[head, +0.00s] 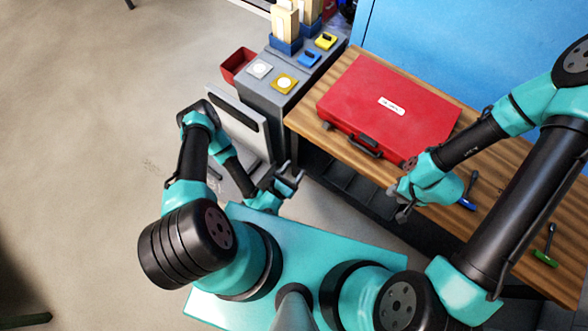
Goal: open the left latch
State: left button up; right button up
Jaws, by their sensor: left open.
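A closed red case (375,88) with a white label lies on the wooden bench. A small dark left latch (327,125) shows at the left end of its front edge; whether it is fastened is too small to tell. A dark handle (364,147) sits mid-front. My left gripper (290,178) is open and empty, in front of the bench, below and left of the latch and apart from it. My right gripper (402,212) is at the bench's front edge, right of the handle; its jaws are too small to read. My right arm partly hides the case's front right corner.
A grey cabinet (262,98) left of the bench holds blue and yellow items. A red bin (237,64) stands beside it. Tools with a blue handle (467,204) and a green handle (545,259) lie on the bench's right. A blue panel stands behind.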

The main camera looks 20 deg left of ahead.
pick_arm(q)
jog(key=w+d+r+g+y, duration=0.1)
jog(key=w+r+g+y, duration=0.1)
jog(key=r+g, duration=0.4)
notch_tip(320, 180, up, 6)
jog(key=shift+w+d+f+g, duration=0.15)
jog(key=shift+w+g, duration=0.25)
jog(key=shift+w, duration=0.45)
